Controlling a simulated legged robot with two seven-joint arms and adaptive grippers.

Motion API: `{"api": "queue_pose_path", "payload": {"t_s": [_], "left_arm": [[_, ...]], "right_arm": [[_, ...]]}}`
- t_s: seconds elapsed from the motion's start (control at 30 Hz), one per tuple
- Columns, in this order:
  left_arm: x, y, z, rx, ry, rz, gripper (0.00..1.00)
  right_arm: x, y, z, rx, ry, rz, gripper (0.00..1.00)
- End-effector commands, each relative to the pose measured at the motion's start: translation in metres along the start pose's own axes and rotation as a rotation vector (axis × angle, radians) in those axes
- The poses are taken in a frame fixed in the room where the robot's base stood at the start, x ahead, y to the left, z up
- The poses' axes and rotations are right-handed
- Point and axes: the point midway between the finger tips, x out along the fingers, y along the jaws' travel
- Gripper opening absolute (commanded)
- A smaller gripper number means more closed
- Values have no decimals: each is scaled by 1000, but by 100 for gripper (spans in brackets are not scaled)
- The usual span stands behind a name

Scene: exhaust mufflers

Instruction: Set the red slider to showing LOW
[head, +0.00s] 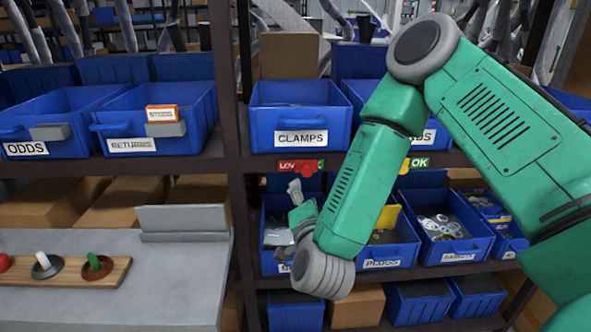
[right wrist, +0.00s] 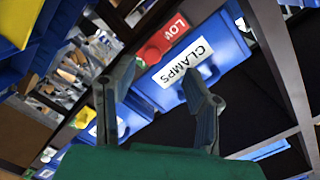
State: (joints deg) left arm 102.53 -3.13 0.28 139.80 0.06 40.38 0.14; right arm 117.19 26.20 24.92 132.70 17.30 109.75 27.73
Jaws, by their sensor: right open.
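The red slider (head: 301,166) is a small red plate on the shelf edge just below the CLAMPS bin. White letters on its left part read LOW in the head view. A round red knob (head: 307,171) sits right of the letters. In the right wrist view the red slider (right wrist: 176,28) is beyond the fingers, with its knob (right wrist: 153,51) beside the letters. My right gripper (head: 296,190) is below the slider, apart from it. In the right wrist view my right gripper (right wrist: 161,68) has its fingers spread and empty. My left gripper is not in view.
The CLAMPS bin (head: 300,118) stands above the slider. A green OK plate (head: 419,162) with a yellow knob is farther right on the same edge. Lower bins with parts (head: 445,232) lie below. A dark post (head: 235,200) stands left. My right arm hides some bins.

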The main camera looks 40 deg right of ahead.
Motion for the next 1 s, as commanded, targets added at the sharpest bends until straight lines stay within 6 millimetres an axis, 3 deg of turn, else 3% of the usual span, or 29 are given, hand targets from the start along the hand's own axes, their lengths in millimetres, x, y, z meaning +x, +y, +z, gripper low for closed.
{"api": "queue_pose_path", "payload": {"t_s": [0.03, 0.2, 0.4, 0.53, 0.67, 1.0], "left_arm": [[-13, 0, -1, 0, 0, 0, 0], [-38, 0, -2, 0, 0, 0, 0], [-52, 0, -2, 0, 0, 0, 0], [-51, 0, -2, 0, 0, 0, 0], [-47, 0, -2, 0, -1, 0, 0], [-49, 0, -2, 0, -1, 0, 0]], "right_arm": [[2, 0, -19, 2, -29, 15, 43], [-7, 6, -50, -4, -182, 17, 43], [-26, 4, -61, -4, -304, -11, 43], [-27, 4, -58, -6, -326, -22, 43], [-12, 5, -53, -6, -325, -24, 43], [57, 6, -33, -3, -324, -21, 43]]}}
